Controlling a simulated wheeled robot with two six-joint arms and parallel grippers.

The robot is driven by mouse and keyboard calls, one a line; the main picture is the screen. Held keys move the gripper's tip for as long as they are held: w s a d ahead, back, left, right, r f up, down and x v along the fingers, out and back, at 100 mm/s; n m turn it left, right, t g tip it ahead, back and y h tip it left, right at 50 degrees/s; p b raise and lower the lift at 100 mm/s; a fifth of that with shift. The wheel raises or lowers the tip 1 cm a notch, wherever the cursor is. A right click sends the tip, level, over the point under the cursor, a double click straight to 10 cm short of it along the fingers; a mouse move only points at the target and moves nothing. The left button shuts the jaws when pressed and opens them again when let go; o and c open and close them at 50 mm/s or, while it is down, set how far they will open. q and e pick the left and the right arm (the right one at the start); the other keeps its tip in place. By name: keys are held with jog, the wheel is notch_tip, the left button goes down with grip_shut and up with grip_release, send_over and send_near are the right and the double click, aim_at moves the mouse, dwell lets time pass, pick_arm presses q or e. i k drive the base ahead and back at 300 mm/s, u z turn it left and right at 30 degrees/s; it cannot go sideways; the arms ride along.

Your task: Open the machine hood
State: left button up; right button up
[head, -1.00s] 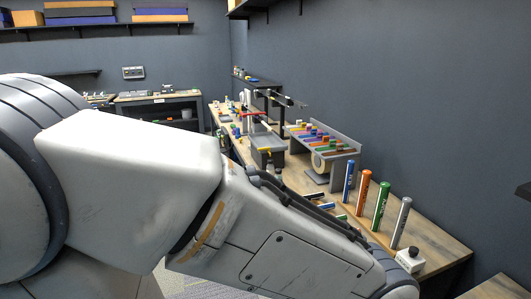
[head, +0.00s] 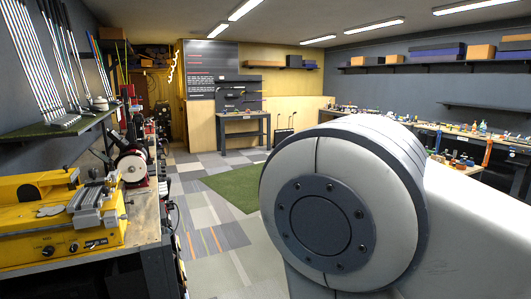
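A yellow machine (head: 60,240) stands on the bench at the left, with a grey metal clamp-like part (head: 98,205) on top and dark knobs on its front. A bench machine with a pale round disc (head: 134,166) stands behind it. I cannot tell which machine the task means, and no part is clearly a hood. A large white joint of my own arm fills the lower right and hides the floor and benches behind it. Neither of my grippers is in view.
A wall rack holds several club shafts (head: 40,80) above a green-topped shelf (head: 55,133) at left. The tiled floor (head: 205,215) with a green mat (head: 232,186) is open in the middle. A workbench (head: 242,117) stands at the back; cluttered benches line the right.

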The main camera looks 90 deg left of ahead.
aim_at(67, 175)
jog(key=u, duration=3.15)
jog(key=i, duration=1.05)
jog(key=u, duration=1.1)
